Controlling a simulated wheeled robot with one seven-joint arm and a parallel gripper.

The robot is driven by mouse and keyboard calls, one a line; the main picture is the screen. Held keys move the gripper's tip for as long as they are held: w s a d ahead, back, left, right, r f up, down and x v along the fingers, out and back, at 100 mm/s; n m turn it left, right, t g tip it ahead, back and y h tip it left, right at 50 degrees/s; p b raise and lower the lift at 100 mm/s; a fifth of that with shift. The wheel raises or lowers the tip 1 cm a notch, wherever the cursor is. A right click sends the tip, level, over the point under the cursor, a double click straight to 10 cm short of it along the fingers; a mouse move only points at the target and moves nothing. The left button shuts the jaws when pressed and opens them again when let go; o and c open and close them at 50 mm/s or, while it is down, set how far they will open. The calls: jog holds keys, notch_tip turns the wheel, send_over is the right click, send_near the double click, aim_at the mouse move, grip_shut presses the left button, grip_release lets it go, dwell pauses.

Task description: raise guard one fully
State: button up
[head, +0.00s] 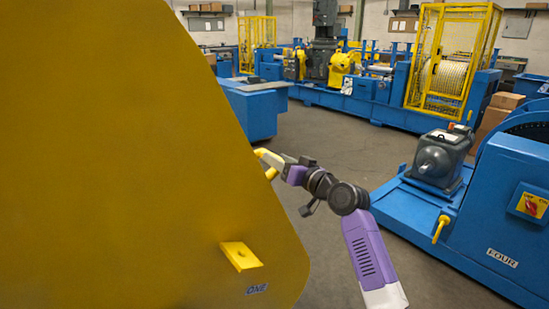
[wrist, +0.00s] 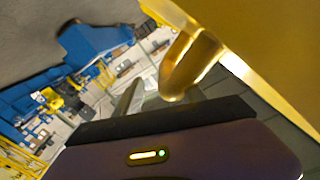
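Guard one (head: 130,150) is a large yellow panel filling the left of the head view, marked "ONE" near its lower right corner. A yellow tab (head: 240,255) sticks out of its face just above that label. My gripper (head: 277,163) is at the guard's right edge, by a small yellow piece that looks like a handle (head: 271,173). In the wrist view, a rounded yellow bar (wrist: 188,68) comes from the guard (wrist: 285,40) toward the gripper's dark front edge. A grey finger (wrist: 130,98) shows beside the bar. The other finger is hidden, so I cannot tell whether the bar is gripped.
A blue machine marked "FOUR" (head: 500,210) with a grey motor (head: 440,158) stands at the right. A blue bench (head: 250,108) is behind the guard's edge. A yellow cage (head: 455,55) stands farther back. Grey floor (head: 340,140) lies open in the middle.

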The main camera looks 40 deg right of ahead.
jog(key=shift+s, duration=2.75)
jog(key=shift+s+d, duration=0.1)
jog(key=shift+s, duration=0.05)
jog(key=s, duration=0.8)
jog(key=shift+s, duration=0.35)
